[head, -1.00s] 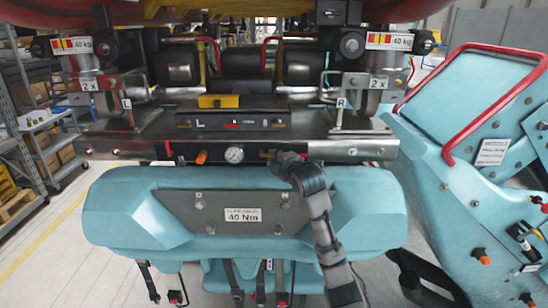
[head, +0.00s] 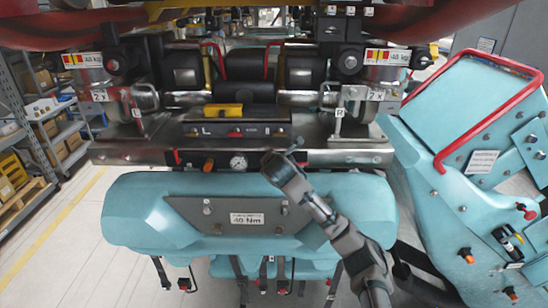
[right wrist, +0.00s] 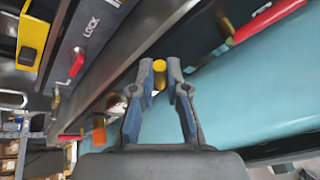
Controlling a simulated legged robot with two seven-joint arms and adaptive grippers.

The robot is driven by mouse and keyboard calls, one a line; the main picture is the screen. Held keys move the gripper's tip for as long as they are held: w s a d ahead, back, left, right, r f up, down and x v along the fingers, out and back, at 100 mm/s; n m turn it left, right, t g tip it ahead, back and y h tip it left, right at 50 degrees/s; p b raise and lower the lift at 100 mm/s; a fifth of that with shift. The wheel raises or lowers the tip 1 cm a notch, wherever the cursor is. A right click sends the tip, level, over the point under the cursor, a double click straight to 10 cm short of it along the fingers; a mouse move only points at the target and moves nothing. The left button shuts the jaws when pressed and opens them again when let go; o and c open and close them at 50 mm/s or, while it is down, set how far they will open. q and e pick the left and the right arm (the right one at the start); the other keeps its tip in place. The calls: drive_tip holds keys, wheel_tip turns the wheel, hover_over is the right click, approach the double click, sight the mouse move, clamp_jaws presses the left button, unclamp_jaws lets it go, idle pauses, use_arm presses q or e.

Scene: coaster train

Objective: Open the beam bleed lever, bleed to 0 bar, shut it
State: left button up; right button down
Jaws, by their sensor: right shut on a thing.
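The metal beam's front panel (head: 340,158) carries a round pressure gauge (head: 238,162); its reading is too small to make out. An orange knob (head: 208,165) sits left of the gauge, and a small red lever (head: 176,157) farther left. My right gripper (head: 272,162) is at the panel just right of the gauge. In the right wrist view, my right gripper (right wrist: 165,78) is shut on a yellow, knob-like lever (right wrist: 158,68). Whether this is the bleed lever I cannot tell. My left gripper is out of view.
A red handle (right wrist: 265,20) lies to the right along the beam. The teal body (head: 150,205) is close below the panel. A teal seat with a red bar (head: 490,90) stands right.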

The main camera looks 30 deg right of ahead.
drive_tip(key=shift+w+a+n+g+h, duration=0.2)
drive_tip(key=shift+a+n+g+h, duration=0.15)
drive_tip(key=shift+n, duration=0.25)
drive_tip(key=shift+w+a+n+g+h, duration=0.15)
drive_tip(key=shift+a+n+h, duration=0.1)
drive_tip(key=shift+n+h, duration=0.3)
drive_tip(key=shift+w+a+n+g+h, duration=0.25)
drive_tip(key=shift+a+n+h, duration=0.2)
drive_tip(key=shift+n, duration=0.35)
drive_tip(key=shift+w+a+n+g+h, duration=0.15)
drive_tip(key=shift+a+n+g+h, duration=0.2)
drive_tip(key=shift+n+h, duration=0.3)
drive_tip(key=c, duration=1.2)
unclamp_jaws()
drive_tip(key=shift+w+d, duration=0.1)
drive_tip(key=shift+w, duration=0.15)
drive_tip(key=shift+r, duration=0.1)
